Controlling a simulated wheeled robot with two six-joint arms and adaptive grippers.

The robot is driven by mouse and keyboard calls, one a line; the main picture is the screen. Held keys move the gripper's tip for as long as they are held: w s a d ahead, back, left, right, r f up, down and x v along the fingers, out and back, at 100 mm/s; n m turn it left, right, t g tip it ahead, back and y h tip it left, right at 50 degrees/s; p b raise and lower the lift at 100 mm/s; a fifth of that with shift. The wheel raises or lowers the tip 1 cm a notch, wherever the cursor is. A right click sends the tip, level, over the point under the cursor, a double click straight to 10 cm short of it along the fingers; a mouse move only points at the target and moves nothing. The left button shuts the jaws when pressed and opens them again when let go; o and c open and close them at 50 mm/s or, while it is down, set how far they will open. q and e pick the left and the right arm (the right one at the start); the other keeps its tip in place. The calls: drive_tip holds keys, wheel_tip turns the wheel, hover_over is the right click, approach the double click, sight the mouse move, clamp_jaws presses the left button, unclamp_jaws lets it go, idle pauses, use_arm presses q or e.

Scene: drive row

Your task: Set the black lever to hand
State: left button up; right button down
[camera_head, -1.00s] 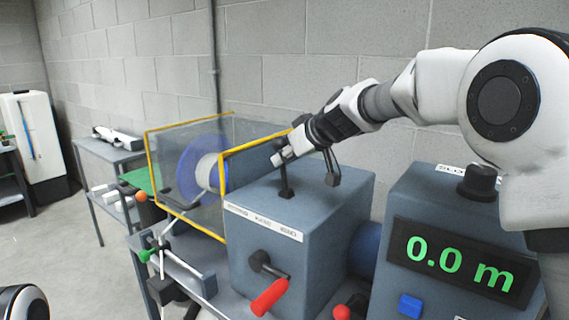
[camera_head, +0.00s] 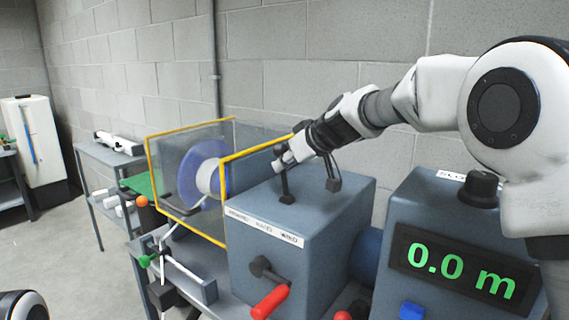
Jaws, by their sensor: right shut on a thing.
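The black lever (camera_head: 286,188) stands up from the top of a blue-grey box (camera_head: 310,206), near a white label strip (camera_head: 263,227) whose words are too small to read surely. My right gripper (camera_head: 285,162) reaches in from the right and is shut on the upper end of the lever, hiding its tip. One dark finger (camera_head: 333,180) of the gripper hangs to the right of the lever. Of my left arm only a small rounded part shows at the bottom left; its gripper is out of view.
A red-handled crank (camera_head: 270,302) sticks out from the box front. A yellow-framed clear guard (camera_head: 185,175) encloses a blue and white reel (camera_head: 205,172) at left. A console with a green "0.0 m" display (camera_head: 460,268) stands at right. Open floor lies far left.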

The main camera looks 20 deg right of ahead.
drive_tip(key=c, duration=1.4)
unclamp_jaws()
drive_tip(key=shift+w+d+r+t, duration=0.1)
drive_tip(key=shift+w+r+t, duration=0.15)
drive_tip(key=shift+r, duration=0.45)
drive_tip(key=o, duration=0.6)
drive_tip(key=shift+d+f, duration=0.1)
drive_tip(key=shift+d, duration=0.05)
drive_tip(key=shift+c, duration=0.2)
drive_tip(key=shift+o, duration=0.2)
drive_tip(key=shift+f, duration=0.1)
drive_tip(key=shift+s, duration=0.25)
drive_tip(key=v, duration=1.2)
